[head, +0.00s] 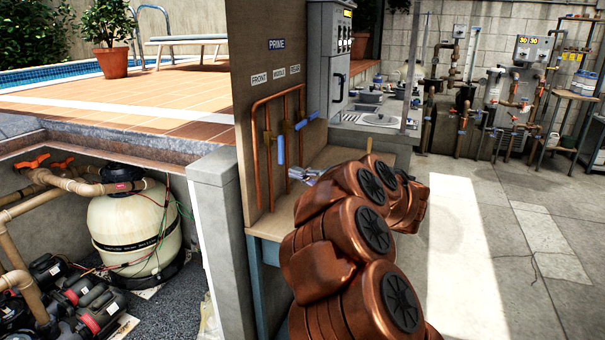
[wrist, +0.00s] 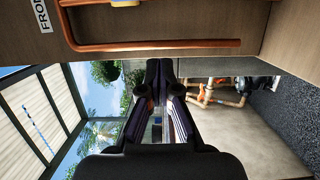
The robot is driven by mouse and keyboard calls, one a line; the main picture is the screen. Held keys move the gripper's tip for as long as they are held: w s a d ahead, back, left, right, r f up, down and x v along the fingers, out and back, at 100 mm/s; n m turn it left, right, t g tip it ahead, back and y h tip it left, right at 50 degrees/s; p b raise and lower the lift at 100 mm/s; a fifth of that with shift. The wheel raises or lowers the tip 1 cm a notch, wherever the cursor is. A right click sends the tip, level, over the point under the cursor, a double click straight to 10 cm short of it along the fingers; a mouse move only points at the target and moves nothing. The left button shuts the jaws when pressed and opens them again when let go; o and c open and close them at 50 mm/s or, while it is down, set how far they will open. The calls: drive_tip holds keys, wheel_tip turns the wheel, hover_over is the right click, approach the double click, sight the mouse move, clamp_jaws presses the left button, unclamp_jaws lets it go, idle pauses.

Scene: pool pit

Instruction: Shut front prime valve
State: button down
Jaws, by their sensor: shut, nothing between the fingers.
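In the head view the brown PRIME board (head: 248,105) carries copper pipes under labels, with the FRONT label (head: 259,78) at the left. One blue valve handle (head: 280,150) hangs nearly upright close to the front pipe (head: 270,185); which pipe it belongs to is hard to tell. Another blue handle (head: 307,121) slants up to the right.
A wooden shelf (head: 328,158) juts out below the board. A grey control box (head: 328,60) and a sink counter (head: 380,118) stand to the right. A sunken pit with a cream filter tank (head: 130,232) lies left of a concrete post (head: 222,235). The floor (head: 500,240) at right is clear.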

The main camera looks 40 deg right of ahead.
sight(281, 150)
drive_tip(key=w+d, duration=0.1)
drive_tip(key=w, duration=0.7)
drive_tip(key=shift+w+d+p, duration=0.2)
drive_tip(key=shift+w+p, duration=0.15)
drive_tip(key=shift+w, duration=0.05)
